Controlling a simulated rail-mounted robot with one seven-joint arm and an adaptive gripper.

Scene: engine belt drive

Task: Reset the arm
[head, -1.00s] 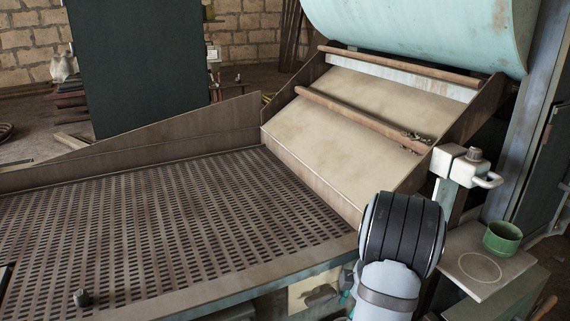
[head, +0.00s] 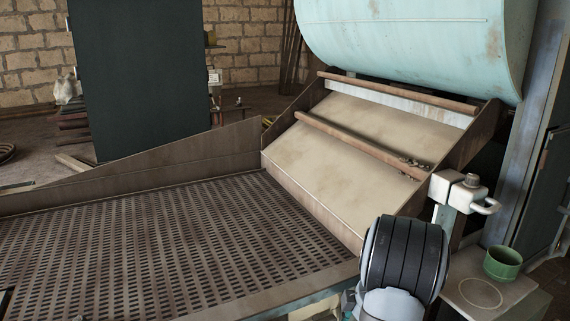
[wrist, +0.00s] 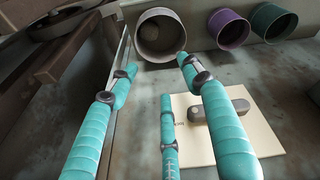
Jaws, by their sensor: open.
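My gripper (wrist: 157,64) shows in the wrist view with teal ribbed fingers and dark joints. The fingers are spread apart and nothing is held between them. A shorter teal finger stands between the two long ones, lower in the picture. In the head view only a black and white link of my arm shows at the lower right; the gripper itself is out of that view.
The wrist view shows grey (wrist: 160,38), purple (wrist: 229,30) and green (wrist: 272,22) round open containers, and a cream board (wrist: 190,148) bearing a dark oblong piece (wrist: 232,108). The head view shows a slotted deck (head: 160,240), a sloped chute (head: 345,160), a clamp (head: 462,190) and a green cup (head: 503,263).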

